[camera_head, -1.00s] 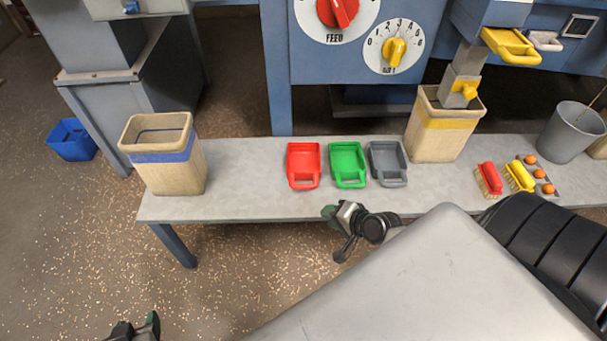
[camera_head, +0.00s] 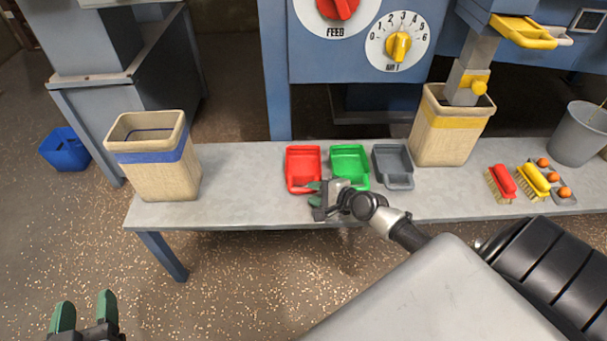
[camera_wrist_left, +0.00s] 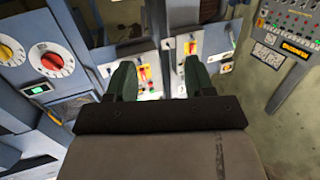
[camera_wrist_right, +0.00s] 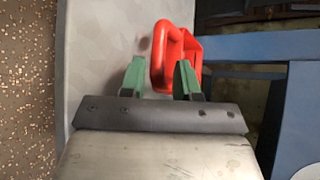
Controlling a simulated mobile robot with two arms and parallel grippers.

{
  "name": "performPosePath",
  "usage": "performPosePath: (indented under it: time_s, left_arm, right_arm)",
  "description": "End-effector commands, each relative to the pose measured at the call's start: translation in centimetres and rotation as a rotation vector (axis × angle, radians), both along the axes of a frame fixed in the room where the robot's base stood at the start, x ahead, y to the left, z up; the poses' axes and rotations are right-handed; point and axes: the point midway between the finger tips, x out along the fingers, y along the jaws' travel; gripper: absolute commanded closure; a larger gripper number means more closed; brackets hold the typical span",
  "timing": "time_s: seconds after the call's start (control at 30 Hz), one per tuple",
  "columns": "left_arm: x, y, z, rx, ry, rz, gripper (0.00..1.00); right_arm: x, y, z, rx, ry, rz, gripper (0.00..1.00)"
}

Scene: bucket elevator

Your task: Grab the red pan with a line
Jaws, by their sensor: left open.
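The red pan (camera_head: 303,160) lies on the grey bench, leftmost in a row of pans, its handle toward the bench's front edge. My right gripper (camera_head: 314,199) is at its handle end, at the front edge. In the right wrist view, the fingers of my right gripper (camera_wrist_right: 160,64) are apart. The handle of the red pan (camera_wrist_right: 158,75) shows between and just beyond them; I cannot tell whether they touch it. No line on the pan can be made out. My left gripper (camera_head: 86,304) is open and empty, low at the left, away from the bench.
A green pan (camera_head: 350,157) and a grey pan (camera_head: 393,158) lie close to the right of the red one. A blue-banded bin (camera_head: 155,175) stands at the bench's left end, a yellow-banded bin (camera_head: 445,140) behind right.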

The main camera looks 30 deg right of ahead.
Motion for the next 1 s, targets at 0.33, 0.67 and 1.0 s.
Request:
performPosePath:
  time_s: [0.33,0.67,1.0]
  left_arm:
    - [0.0,-0.8,4.1,-0.089,-0.338,-0.020,0.47]
    - [-0.1,-0.8,4.8,-0.100,-0.380,-0.023,0.47]
    - [-0.1,-0.8,4.7,-0.099,-0.377,-0.022,0.47]
  right_arm:
    - [3.0,0.9,-1.7,0.000,-0.002,-0.001,0.69]
    - [3.4,1.0,-1.8,0.000,-0.001,0.000,0.69]
    - [3.4,1.0,-1.7,-0.001,-0.001,0.000,1.00]
